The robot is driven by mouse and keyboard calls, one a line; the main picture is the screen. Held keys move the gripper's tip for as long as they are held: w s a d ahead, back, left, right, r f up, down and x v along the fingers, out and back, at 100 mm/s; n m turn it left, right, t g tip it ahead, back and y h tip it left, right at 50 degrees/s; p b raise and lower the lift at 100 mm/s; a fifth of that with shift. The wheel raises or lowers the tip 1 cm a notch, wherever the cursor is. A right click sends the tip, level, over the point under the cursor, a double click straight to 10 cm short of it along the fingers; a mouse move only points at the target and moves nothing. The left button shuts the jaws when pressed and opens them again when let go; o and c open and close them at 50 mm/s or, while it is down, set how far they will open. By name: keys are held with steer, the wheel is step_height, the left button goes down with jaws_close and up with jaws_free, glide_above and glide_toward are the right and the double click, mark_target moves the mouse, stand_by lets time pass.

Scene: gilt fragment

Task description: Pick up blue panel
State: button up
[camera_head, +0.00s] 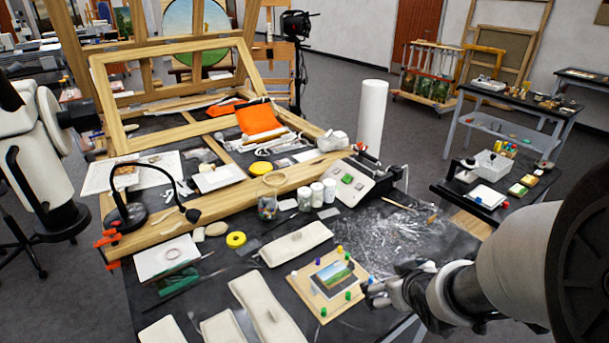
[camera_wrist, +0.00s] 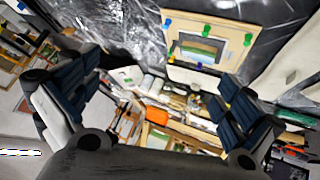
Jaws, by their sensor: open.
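No separate plain blue panel stands out to me. A small painted picture with blue sky over green land (camera_head: 332,278) lies on a light wooden board (camera_head: 310,291) with coloured pegs around it, on the dark table. In the wrist view the picture (camera_wrist: 200,47) and board (camera_wrist: 238,38) are near the top, right of centre, with blue and green pegs. My gripper (camera_head: 375,291) is at the right side of the board in the head view, seemingly above table height. In the wrist view its two dark fingers (camera_wrist: 155,70) are wide apart with nothing between them.
Pale cloth-like pads (camera_head: 266,309) lie left of the board, and another (camera_head: 296,243) lies behind it. A glass jar (camera_head: 268,206), white bottles (camera_head: 317,194) and a grey device (camera_head: 348,184) stand farther back. Crumpled clear plastic (camera_head: 380,236) covers the table behind the board.

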step_height(320, 180, down, 6)
steer(key=w+a+n+t+y, duration=0.1)
steer(key=w+y, duration=0.1)
steer(key=t+y+b, duration=0.2)
steer(key=y+b, duration=0.1)
steer(key=b, duration=0.1)
glide_toward(335, 275)
steer(key=x, duration=0.8)
steer(key=shift+w+a+f, duration=0.1)
steer(key=shift+w, duration=0.35)
steer(key=shift+s, duration=0.1)
steer(key=c, duration=0.6)
steer(key=shift+s, duration=0.15)
steer(key=c, duration=0.6)
